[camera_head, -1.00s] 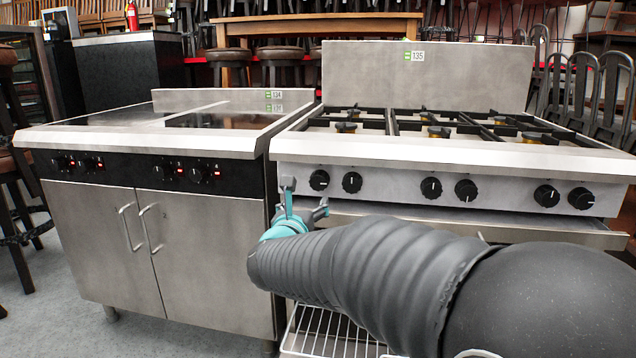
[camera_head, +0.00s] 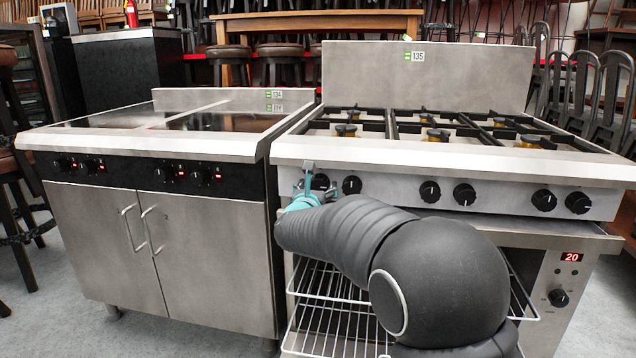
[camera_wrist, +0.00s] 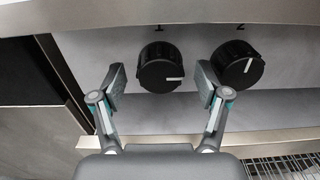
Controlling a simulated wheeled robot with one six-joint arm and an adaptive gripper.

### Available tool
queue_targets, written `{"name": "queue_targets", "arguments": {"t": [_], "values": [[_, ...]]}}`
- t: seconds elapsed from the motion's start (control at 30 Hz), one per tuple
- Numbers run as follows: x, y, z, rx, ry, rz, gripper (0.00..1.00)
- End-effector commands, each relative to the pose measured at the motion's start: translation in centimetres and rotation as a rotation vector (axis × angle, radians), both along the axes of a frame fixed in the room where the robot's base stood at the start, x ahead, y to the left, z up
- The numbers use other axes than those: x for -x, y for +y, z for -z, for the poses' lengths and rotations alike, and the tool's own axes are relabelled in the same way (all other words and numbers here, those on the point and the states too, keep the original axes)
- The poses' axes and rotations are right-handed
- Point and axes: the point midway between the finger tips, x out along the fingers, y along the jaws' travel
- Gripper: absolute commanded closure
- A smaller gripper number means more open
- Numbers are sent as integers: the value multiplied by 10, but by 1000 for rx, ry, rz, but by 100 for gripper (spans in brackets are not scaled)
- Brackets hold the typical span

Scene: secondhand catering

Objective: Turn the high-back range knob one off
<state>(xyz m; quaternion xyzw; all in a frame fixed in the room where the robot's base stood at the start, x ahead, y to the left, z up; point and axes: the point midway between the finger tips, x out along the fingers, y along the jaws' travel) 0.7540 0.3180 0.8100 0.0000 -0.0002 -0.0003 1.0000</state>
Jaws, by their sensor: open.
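The high-back range has a steel front panel (camera_head: 500,196) with a row of black knobs. Knob one (camera_wrist: 160,62), under the digit 1 in the wrist view, is round and black; its white pointer line lies nearly horizontal, towards the right. In the head view knob one (camera_head: 320,181) is partly hidden by my gripper (camera_head: 315,182). In the wrist view my gripper (camera_wrist: 161,80) is open, with one finger on each side of knob one. No finger visibly touches it; whether the tips reach past its face I cannot tell.
Knob two (camera_wrist: 237,66) sits just right of my right finger. A steel ledge (camera_wrist: 200,143) runs below the panel, above a wire rack (camera_head: 335,315). The overhanging hob edge (camera_head: 450,155) is above. A second cooker (camera_head: 165,245) stands to the left.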

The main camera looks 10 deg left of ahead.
Motion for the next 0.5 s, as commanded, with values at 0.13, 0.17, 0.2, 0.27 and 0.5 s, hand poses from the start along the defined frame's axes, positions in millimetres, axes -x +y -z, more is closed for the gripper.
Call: {"name": "queue_targets", "arguments": {"t": [0.13, 0.17, 0.2, 0.27, 0.5], "values": [[-10, 0, 0, 0, 0, -1, 25], [-11, 0, 0, 0, 0, -1, 25], [-12, 0, 0, 0, 1, -1, 25], [-13, 0, 0, 0, 1, -1, 25], [-13, 0, 0, 0, 1, -1, 35]]}}
